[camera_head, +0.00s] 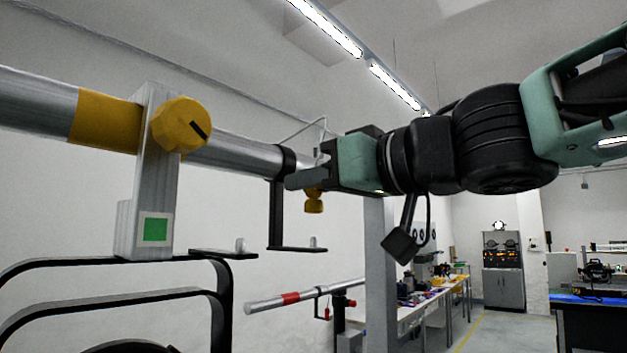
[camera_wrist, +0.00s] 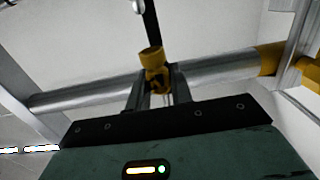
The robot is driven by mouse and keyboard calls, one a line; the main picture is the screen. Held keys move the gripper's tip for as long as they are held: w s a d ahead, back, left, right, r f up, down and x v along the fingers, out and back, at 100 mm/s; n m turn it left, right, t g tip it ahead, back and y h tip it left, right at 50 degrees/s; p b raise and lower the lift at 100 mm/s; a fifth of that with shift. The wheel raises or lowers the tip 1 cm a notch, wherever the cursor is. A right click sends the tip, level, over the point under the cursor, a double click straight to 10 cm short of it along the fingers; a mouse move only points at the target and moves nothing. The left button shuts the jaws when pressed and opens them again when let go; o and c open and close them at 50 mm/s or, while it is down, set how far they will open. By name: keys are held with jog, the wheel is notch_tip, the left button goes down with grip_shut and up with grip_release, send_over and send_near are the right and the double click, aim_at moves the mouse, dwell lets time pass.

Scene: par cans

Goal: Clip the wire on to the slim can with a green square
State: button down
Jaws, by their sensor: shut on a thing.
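A grey bracket carrying a green square (camera_head: 155,229) hangs from the metal bar (camera_head: 40,98) at left in the head view. Black curved frames (camera_head: 120,262) show below it; the can body is mostly out of view. My gripper (camera_head: 310,172) is beside the bar, right of the bracket. It is shut on a yellow piece (camera_head: 314,203), which also shows between the fingers in the wrist view (camera_wrist: 152,60). A thin grey wire (camera_head: 305,128) loops above the gripper by the bar. Whether the yellow piece joins this wire is hidden.
A yellow knob (camera_head: 180,124) sticks out from the bracket. A black hanger (camera_head: 276,215) with a small ledge and peg drops from the bar near my gripper. A lower bar with a red band (camera_head: 290,298), a workbench and a pillar (camera_head: 380,270) stand behind.

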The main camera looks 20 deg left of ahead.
jog(key=shift+f+b, duration=0.4)
jog(key=shift+f, duration=0.2)
dwell(0.3)
jog(key=shift+s+a+f+b, duration=0.15)
jog(key=shift+s+a, duration=0.55)
jog(key=shift+s, duration=0.9)
jog(key=shift+s+a+b, duration=0.2)
jog(key=shift+s+a, duration=0.45)
jog(key=shift+s, duration=1)
jog(key=shift+s+a+f+b, duration=0.15)
jog(key=shift+s+a, duration=0.55)
jog(key=shift+s, duration=0.9)
jog(key=shift+f+b, duration=0.9)
jog(key=shift+f, duration=0.3)
jog(key=c, duration=1.2)
grip_release()
jog(key=shift+o, duration=0.2)
